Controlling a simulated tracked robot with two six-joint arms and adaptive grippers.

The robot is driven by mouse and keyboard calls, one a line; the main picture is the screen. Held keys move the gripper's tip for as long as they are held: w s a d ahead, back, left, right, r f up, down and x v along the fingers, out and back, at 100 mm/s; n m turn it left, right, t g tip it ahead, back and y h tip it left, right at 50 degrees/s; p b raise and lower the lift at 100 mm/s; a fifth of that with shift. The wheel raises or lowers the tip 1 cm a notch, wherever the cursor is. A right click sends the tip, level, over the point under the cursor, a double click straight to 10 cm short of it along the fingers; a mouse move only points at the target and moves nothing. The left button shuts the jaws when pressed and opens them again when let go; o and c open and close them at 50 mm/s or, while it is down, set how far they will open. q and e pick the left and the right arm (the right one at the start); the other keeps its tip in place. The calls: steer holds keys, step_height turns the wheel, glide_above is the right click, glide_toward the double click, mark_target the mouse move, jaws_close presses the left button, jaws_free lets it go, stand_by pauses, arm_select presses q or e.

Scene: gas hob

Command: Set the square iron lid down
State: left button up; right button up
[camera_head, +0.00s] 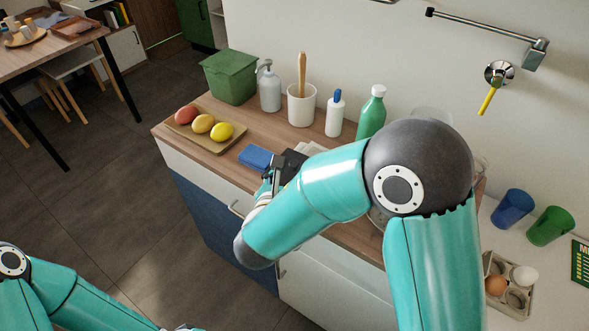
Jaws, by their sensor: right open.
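A dark, flat, angular piece (293,161), which looks like the square iron lid, shows on the wooden counter, right beside my right gripper (272,174). Most of it is hidden behind my right arm, so its full outline and what lies under it cannot be told. My right gripper is open at the counter's front edge, small and partly covered by its own wrist; whether it touches the dark piece is unclear. My left arm enters at the lower left, low over the floor, and its fingertips are out of the picture.
A blue block (256,157) lies just left of the gripper. A tray (236,135) of fruit, a green bin (230,77), a soap dispenser (269,88), a white utensil crock (301,106), a white bottle (335,115) and a green bottle (371,113) stand behind. Cups and an egg carton (519,299) are right.

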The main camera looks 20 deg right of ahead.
mark_target(294, 163)
steer(key=shift+w+d+f, duration=0.2)
steer(key=shift+w+d, duration=0.1)
steer(key=shift+w, duration=0.15)
steer(key=x, duration=0.1)
steer(key=p+x, duration=0.1)
steer(key=x, duration=0.2)
steer(key=shift+d+r, duration=0.2)
steer(key=shift+r, duration=0.05)
steer(key=shift+w+d+f+p, duration=0.2)
steer(key=shift+w+f+p, duration=0.1)
steer(key=shift+w, duration=0.2)
jaws_close()
steer(key=shift+r, duration=0.15)
